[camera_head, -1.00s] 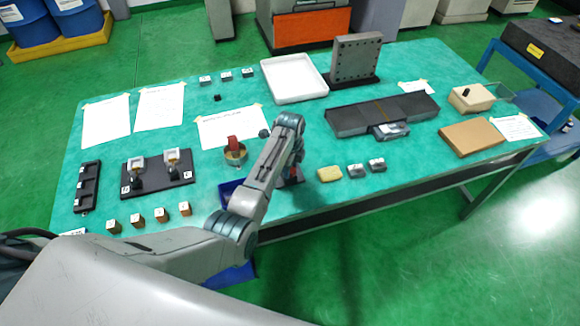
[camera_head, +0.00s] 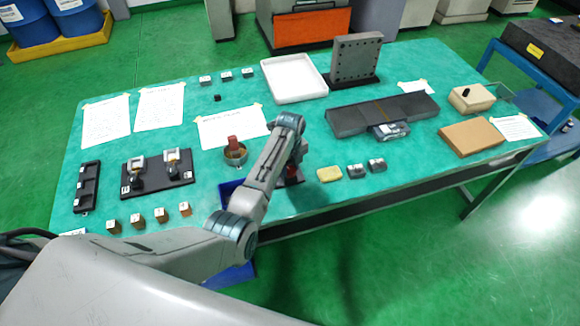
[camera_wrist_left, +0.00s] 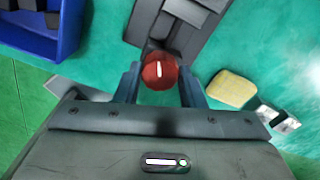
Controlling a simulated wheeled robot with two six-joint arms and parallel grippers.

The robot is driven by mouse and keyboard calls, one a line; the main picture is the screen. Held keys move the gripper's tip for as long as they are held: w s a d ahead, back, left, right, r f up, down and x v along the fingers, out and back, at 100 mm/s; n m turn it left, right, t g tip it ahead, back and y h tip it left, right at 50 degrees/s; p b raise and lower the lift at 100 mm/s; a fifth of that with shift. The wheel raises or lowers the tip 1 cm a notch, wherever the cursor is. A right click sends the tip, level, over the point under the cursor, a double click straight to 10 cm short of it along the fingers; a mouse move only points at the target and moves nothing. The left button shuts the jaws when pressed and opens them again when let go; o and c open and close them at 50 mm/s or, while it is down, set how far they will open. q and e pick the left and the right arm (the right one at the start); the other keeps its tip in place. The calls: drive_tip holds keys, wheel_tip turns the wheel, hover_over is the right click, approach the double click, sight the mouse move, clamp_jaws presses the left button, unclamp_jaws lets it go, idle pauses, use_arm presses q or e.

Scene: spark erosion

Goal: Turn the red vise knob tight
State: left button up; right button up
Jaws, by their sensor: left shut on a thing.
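The red vise knob (camera_wrist_left: 160,72) is round with a white line on its face, at the near end of the grey vise (camera_wrist_left: 186,22). My left gripper (camera_wrist_left: 160,84) is shut on the knob, with one blue-grey finger on each side. In the head view my left arm covers most of the vise, the knob and the fingertips. My right gripper is not in view.
A blue bin (camera_wrist_left: 62,40) lies left of the vise and a yellow sponge (camera_wrist_left: 232,89) lies right of it. The sponge also shows in the head view (camera_head: 329,174), beside small grey blocks (camera_head: 356,171). A cup with a red piece (camera_head: 233,144) stands left of my arm.

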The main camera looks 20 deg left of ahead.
sight(290, 169)
use_arm(q)
drive_tip(key=o, duration=1)
wheel_tip(290, 169, up, 11)
drive_tip(key=b, duration=0.3)
